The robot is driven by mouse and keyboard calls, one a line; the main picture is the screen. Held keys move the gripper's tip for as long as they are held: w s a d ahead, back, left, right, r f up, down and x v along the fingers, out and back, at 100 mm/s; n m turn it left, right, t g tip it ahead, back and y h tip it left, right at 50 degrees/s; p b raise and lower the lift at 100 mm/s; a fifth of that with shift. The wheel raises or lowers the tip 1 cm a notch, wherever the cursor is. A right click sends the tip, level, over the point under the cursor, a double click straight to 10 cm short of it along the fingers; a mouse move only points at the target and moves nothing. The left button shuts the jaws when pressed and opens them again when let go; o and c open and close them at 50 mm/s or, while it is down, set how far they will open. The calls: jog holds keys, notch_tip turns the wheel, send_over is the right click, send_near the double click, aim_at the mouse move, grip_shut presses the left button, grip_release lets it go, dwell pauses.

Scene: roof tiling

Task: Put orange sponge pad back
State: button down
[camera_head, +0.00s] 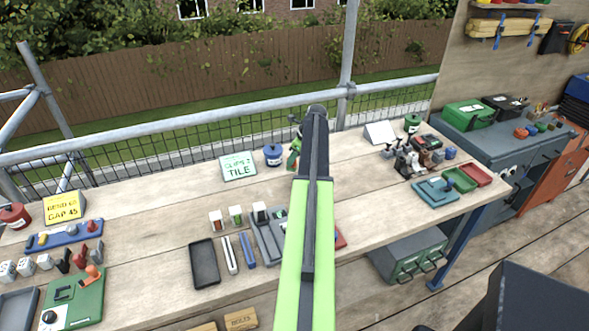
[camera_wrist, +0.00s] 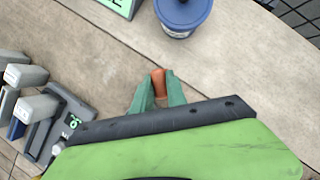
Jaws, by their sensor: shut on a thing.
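The orange sponge pad (camera_wrist: 159,83) is a small orange piece between the green fingertips of my gripper (camera_wrist: 158,92) in the wrist view. My gripper is shut on it, above the wooden bench (camera_wrist: 110,60). In the head view my gripper (camera_head: 294,158) is partly hidden behind my arm, just right of the blue-lidded tub (camera_head: 273,156). The pad's lower part is hidden between the fingers. I cannot tell how high it is above the bench.
A "CLIPS 2 TILE" sign (camera_head: 238,168) stands left of the tub. Nearer are a dark tray (camera_head: 204,263), a grey holder (camera_head: 267,240) and several small blocks. Tools and trays, including a green tray (camera_head: 459,180), crowd the bench's right end. Bare wood lies around (camera_head: 150,215).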

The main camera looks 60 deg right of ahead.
aim_at(293, 167)
notch_tip(293, 167, down, 4)
jog(key=b, duration=0.4)
jog(key=shift+f, duration=0.2)
jog(key=shift+r, duration=0.25)
jog(key=shift+f, duration=0.15)
jog(key=c, duration=1.3)
grip_release()
jog(key=shift+c, duration=0.2)
jog(key=shift+s+r+p, duration=0.15)
jog(key=shift+r+p, duration=0.3)
jog(key=shift+r, duration=0.1)
jog(key=p+v, duration=1)
jog(key=v, duration=0.1)
